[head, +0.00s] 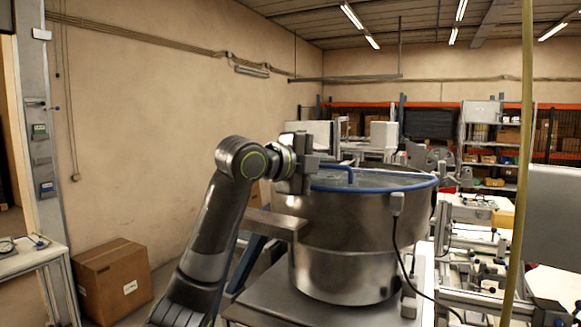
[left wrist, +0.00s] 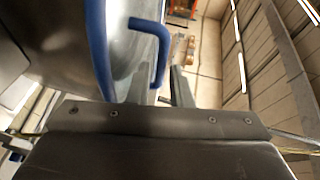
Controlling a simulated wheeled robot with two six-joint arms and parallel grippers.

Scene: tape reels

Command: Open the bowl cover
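A large metal bowl (head: 345,245) with a blue rim stands on a metal stand right of centre in the head view. Its cover (head: 375,181) looks grey and lies level inside the rim, so the bowl looks closed. A blue bent handle (head: 345,168) rises at the cover's left side; it also shows in the left wrist view (left wrist: 163,45). My left gripper (head: 318,162) is at the bowl's left rim, close to the handle. In the left wrist view its fingers (left wrist: 160,90) are apart, with the handle's lower end at the gap. I cannot tell whether they touch it. My right gripper is out of view.
A cardboard box (head: 112,280) sits on the floor at left. A cable (head: 397,235) hangs down the bowl's right side. Worktables with equipment (head: 475,240) crowd the right, and a thin yellowish pole (head: 522,150) stands there. The wall behind my arm is clear.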

